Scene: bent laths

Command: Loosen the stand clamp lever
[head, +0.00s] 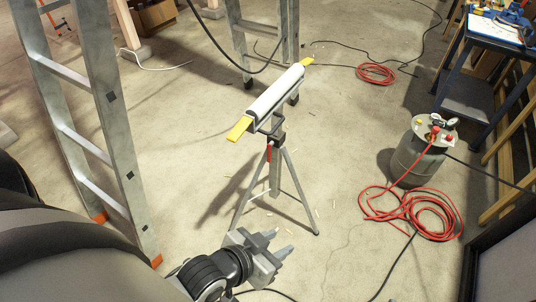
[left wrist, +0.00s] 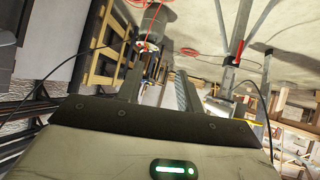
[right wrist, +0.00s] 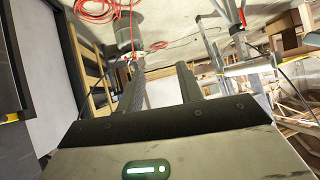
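The roller stand (head: 277,135) stands upright on a tripod at the middle of the head view, with a white roller and yellow ends on top. Its red clamp lever (head: 269,154) hangs on the post below the roller. The lever also shows in the left wrist view (left wrist: 240,52) and at the top of the right wrist view (right wrist: 242,17). My left gripper (head: 283,240) is open and empty, in front of and below the lever in the picture, apart from the stand. My right gripper (right wrist: 160,68) is open and empty, and is out of the head view.
A metal stepladder (head: 98,120) stands at the left. A grey pressure tank (head: 416,160) with a red hose (head: 425,215) coiled on the floor is at the right. A dark bench (head: 465,100) is at the back right. Floor around the tripod is mostly clear.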

